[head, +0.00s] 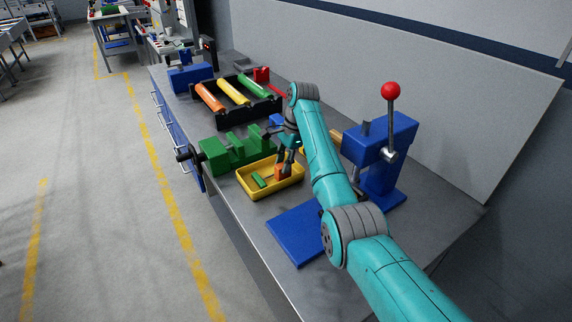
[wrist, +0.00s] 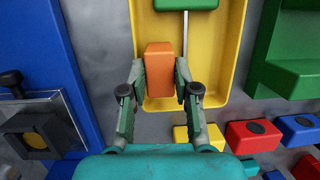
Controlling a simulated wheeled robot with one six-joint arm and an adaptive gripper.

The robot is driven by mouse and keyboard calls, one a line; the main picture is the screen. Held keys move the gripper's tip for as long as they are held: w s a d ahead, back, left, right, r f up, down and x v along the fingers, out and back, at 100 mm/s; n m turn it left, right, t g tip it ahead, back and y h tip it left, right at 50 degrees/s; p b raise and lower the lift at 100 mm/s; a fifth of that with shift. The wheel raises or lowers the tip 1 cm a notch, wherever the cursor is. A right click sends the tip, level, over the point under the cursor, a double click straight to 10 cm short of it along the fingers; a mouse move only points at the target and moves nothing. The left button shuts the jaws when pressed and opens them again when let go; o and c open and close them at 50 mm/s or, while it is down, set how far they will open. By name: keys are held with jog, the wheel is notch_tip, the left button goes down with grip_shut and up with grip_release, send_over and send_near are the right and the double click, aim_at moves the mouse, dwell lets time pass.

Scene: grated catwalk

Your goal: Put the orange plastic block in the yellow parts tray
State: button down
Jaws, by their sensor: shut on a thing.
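The orange plastic block (head: 280,173) is held between the fingers of my gripper (head: 287,167), which is shut on it. In the wrist view the orange block (wrist: 159,68) stands out between the two fingertips (wrist: 160,78). The yellow parts tray (head: 278,191) is on the bench, and the block shows over its right part in the head view. In the wrist view the block overlaps the near end of the tray (wrist: 208,55). I cannot tell whether the block touches the tray's floor. A green piece (head: 259,181) lies in the tray.
A green vise (head: 228,152) stands close behind and left of the tray. A blue lever press (head: 378,150) with a blue base plate stands at the right. A black rack (head: 237,108) with coloured cylinders is farther back. Small coloured blocks (wrist: 252,133) sit beside the tray.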

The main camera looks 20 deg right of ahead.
jog(key=shift+f, duration=0.6)
jog(key=shift+f, duration=0.1)
jog(key=c, duration=0.8)
grip_release()
jog(key=shift+c, duration=0.2)
jog(key=v, duration=1.2)
jog(key=shift+a, duration=0.1)
